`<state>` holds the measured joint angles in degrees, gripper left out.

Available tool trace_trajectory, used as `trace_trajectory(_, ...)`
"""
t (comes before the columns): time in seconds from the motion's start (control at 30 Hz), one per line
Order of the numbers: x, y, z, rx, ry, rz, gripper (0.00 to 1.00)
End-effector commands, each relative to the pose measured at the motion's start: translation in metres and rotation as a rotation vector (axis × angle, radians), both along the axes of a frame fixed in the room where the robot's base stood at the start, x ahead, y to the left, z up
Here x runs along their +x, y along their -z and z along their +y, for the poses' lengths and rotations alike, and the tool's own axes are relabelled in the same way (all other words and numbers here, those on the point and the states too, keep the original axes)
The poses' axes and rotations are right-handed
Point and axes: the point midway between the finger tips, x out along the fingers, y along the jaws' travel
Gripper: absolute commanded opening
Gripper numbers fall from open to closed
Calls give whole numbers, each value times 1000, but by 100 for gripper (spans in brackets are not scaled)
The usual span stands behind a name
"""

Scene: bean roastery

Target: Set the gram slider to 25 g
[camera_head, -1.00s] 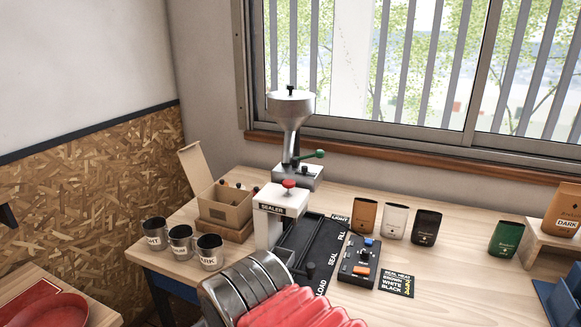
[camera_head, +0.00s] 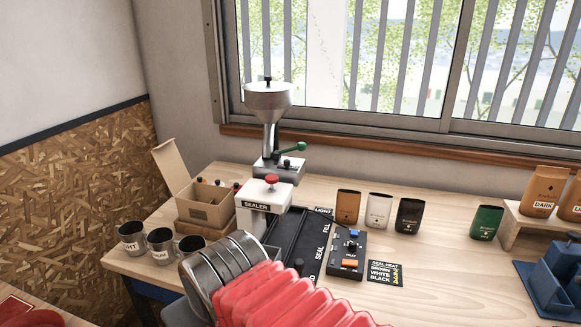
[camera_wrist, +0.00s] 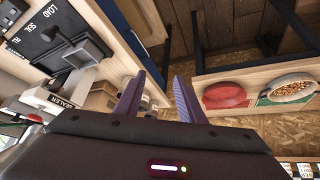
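I cannot make out a gram slider or its 25 g mark in either view. A control box (camera_head: 347,254) with blue and orange buttons and a dark knob sits right of the black loading track (camera_head: 297,236). My gripper (camera_wrist: 157,98) shows in the wrist view, its two fingers apart with nothing between them. It is out of sight in the head view.
Several coffee bags (camera_head: 379,210) stand along the bench, with a heat card (camera_head: 384,273) before them. Three cups (camera_head: 162,245) and an open cardboard box (camera_head: 207,203) are at left. A blue fixture (camera_head: 553,281) is at right.

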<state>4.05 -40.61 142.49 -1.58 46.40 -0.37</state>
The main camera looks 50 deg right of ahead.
Motion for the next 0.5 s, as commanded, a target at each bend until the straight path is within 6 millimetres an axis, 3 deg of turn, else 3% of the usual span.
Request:
trace_trajectory(0.3,83,-24,-115,-136,220,-238,36)
trace_trajectory(0.5,120,-42,-193,-220,300,-398,36)
